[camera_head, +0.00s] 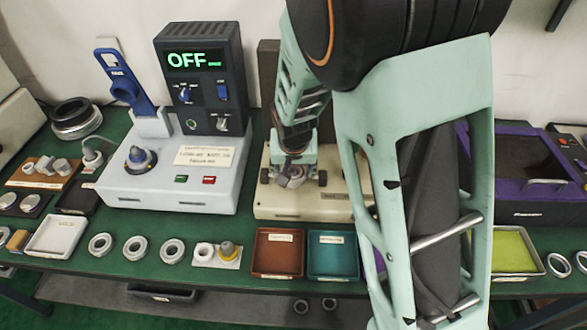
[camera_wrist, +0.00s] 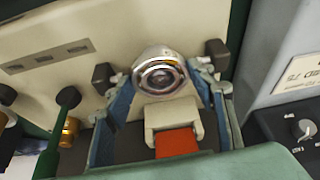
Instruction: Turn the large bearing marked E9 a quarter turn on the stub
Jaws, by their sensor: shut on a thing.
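The large bearing (camera_wrist: 160,74) is a shiny silver ring with a dark inner ring, seated at the front of the beige machine (camera_wrist: 62,30) in the wrist view. The stub behind it is hidden, and I cannot read an E9 mark. My gripper (camera_wrist: 164,80) has its two blue-grey fingers on either side of the ring, shut on it. In the head view my gripper (camera_head: 292,180) is at the front of the beige machine (camera_head: 340,200), and the ring is small and mostly covered there.
Left stands a grey bench unit (camera_head: 180,180) with a display reading OFF. Several loose rings, one a ring (camera_head: 136,248), lie along the front edge. A rust tray (camera_head: 278,272) and a teal tray (camera_head: 333,275) sit before the machine. Dark knobs (camera_wrist: 217,52) flank the bearing.

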